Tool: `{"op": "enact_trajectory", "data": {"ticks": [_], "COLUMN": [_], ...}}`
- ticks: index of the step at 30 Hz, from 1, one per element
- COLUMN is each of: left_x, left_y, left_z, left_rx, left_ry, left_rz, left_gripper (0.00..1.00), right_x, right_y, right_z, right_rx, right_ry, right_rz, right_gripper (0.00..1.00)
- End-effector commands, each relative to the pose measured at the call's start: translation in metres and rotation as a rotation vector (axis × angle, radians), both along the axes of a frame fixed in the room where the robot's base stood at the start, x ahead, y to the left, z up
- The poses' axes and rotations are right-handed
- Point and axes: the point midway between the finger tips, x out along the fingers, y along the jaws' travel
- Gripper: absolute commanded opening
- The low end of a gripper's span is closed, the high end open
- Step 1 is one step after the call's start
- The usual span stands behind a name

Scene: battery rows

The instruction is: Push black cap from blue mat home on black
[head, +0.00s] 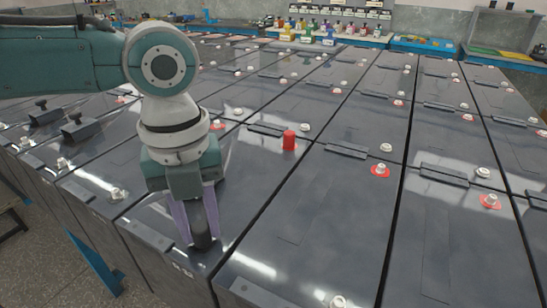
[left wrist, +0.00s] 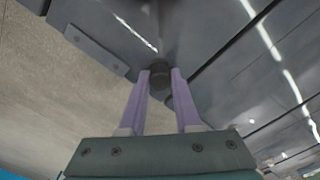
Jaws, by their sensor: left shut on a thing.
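My left gripper (head: 203,232) reaches down over the near end of a dark battery in the head view, its purple fingers shut on a black cap (head: 203,241). The cap is low at the battery top near its front edge. It also shows as a dark round shape between the fingertips in the left wrist view (left wrist: 160,79). The terminal under the cap is hidden, and I cannot tell how far down the cap sits. Blue mats (head: 423,45) lie on the back bench; I cannot tell which one the task names. My right gripper is not in view.
A red cap (head: 289,140) stands on a terminal farther back on the same battery. Rows of dark batteries (head: 330,200) with bare metal terminals and red rings (head: 380,171) surround it. Black handles or brackets (head: 75,128) stand up at the left. Bottles stand on the back bench.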

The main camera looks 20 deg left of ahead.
Motion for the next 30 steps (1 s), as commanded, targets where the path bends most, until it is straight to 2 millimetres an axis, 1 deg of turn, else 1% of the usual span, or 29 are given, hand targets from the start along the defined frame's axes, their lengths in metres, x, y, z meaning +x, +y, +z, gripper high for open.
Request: {"op": "enact_trajectory", "data": {"ticks": [2,3,11,17,24,25,30], "left_x": [-0.0008,-0.0008,-0.0005,-0.0004,-0.0003,-0.0003,-0.0003], "left_y": [0.0003,0.0003,0.0003,0.0003,0.0004,0.0004,0.0003], "left_z": [-0.0010,-0.0010,-0.0006,-0.0004,-0.0003,-0.0003,-0.0003], "left_rx": [0.002,0.002,0.001,0.001,0.001,0.001,0.001], "left_ry": [0.003,0.003,0.002,0.001,0.001,0.001,0.001], "left_rz": [0.001,0.001,0.001,0.001,0.001,0.001,0.001], "left_gripper": [0.00,0.36,0.65,0.67,0.94,0.96,0.96], "right_x": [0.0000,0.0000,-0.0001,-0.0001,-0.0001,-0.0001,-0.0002], "right_y": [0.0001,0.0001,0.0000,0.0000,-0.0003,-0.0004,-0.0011], "right_z": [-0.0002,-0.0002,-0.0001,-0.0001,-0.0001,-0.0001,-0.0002], "right_rx": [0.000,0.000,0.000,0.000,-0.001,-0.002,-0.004], "right_ry": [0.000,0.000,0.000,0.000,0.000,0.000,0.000], "right_rz": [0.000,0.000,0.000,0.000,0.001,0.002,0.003], "right_gripper": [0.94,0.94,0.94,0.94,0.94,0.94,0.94]}}
